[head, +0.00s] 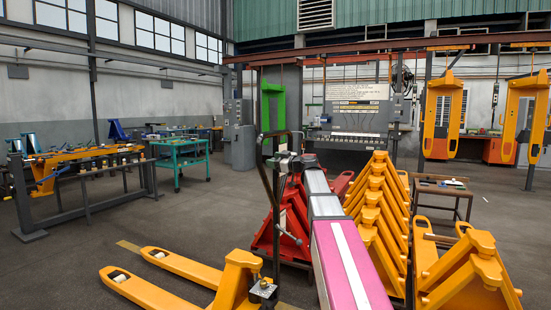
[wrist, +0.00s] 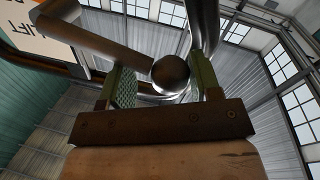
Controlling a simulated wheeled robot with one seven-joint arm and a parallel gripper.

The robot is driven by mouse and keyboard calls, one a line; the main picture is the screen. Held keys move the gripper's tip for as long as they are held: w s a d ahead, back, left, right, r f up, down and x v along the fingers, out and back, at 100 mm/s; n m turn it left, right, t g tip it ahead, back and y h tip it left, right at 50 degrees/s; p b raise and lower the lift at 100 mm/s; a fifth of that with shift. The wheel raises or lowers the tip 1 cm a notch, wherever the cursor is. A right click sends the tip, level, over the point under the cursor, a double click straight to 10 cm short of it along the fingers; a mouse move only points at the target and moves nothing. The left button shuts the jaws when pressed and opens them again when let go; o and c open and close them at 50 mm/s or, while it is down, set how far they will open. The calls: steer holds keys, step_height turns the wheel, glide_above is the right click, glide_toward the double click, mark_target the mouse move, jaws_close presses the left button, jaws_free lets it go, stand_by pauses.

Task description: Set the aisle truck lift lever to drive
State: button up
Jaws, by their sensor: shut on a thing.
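The aisle truck is a yellow pallet truck (head: 238,275) at the bottom centre of the head view, its forks pointing left. Its thin dark handle (head: 271,205) rises to a loop at the top. My gripper (head: 284,156) is at the handle's top, small and partly hidden by my arm. In the wrist view, the green-padded fingers of my gripper (wrist: 163,88) are shut on the lift lever, with its dark round knob (wrist: 171,73) between them. Metal handle tubes curve close behind the knob. The lever's exact setting cannot be read.
A sign with the letters "IFT" (wrist: 35,38) is close at upper left in the wrist view. Open floor (head: 130,215) lies left, before a teal bench (head: 182,157).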

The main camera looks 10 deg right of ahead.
steer(key=shift+s+a+f+n, duration=0.1)
steer(key=shift+s+f+n, duration=0.05)
steer(key=shift+f+n, duration=0.5)
steer(key=shift+s+a+f+n, duration=0.1)
steer(key=shift+f+n, duration=0.55)
steer(key=shift+d, duration=0.1)
steer(key=o, duration=1.2)
steer(key=shift+w, duration=0.1)
steer(key=shift+o, duration=0.2)
steer(key=v, duration=1)
steer(key=shift+s+d+f, duration=0.2)
steer(key=shift+s+d, duration=0.05)
steer(key=shift+d, duration=0.05)
